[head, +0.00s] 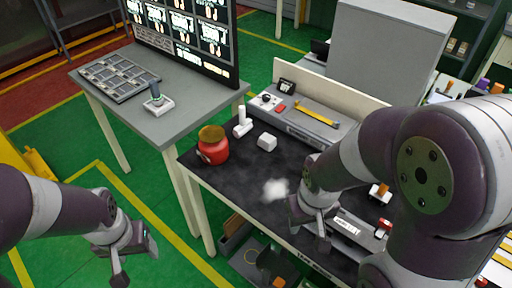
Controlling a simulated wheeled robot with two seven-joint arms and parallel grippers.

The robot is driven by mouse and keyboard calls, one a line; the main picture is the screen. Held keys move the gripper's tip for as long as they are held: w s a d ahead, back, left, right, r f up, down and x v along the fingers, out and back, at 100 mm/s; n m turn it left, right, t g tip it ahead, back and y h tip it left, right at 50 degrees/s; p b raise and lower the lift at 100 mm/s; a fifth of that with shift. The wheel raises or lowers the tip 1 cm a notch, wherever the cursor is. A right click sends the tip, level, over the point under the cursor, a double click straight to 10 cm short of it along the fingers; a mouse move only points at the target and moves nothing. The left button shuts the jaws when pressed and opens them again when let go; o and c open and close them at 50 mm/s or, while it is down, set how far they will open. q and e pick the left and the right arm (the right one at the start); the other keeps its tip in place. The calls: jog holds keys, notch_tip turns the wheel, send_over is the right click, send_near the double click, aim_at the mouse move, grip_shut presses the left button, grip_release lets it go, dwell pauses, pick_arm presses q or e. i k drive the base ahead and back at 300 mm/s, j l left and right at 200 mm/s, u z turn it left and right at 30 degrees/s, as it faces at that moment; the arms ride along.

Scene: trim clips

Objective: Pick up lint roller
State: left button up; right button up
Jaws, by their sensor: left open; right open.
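I cannot tell for certain which thing is the lint roller. A small white object with an upright cylinder (242,121) stands at the back left of the dark worktable and may be it. My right gripper (311,228) is open and empty over the worktable, to the right of and nearer than that object, close to a white fluffy patch (275,189). My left gripper (134,261) is open and empty over the green floor, left of the worktable and well apart from it. My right arm hides much of the table's right part.
A red jar (212,146) with a brownish lid stands at the worktable's (232,177) left edge. A white block (267,142) lies near it. The grey table (192,96) behind holds a monitor (186,35), a panel (120,76) and a blue-handled object (156,98).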

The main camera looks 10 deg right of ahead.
aim_at(245, 126)
jog(key=i+j+z, duration=0.15)
jog(key=i+j, duration=0.2)
jog(key=i+j+z, duration=0.2)
jog(key=i+j, duration=0.25)
jog(key=i+j+z, duration=0.15)
jog(key=i+j, duration=0.2)
jog(key=j, duration=0.15)
jog(key=i+j+z, duration=0.15)
jog(key=i+j, duration=0.2)
jog(key=j, duration=0.15)
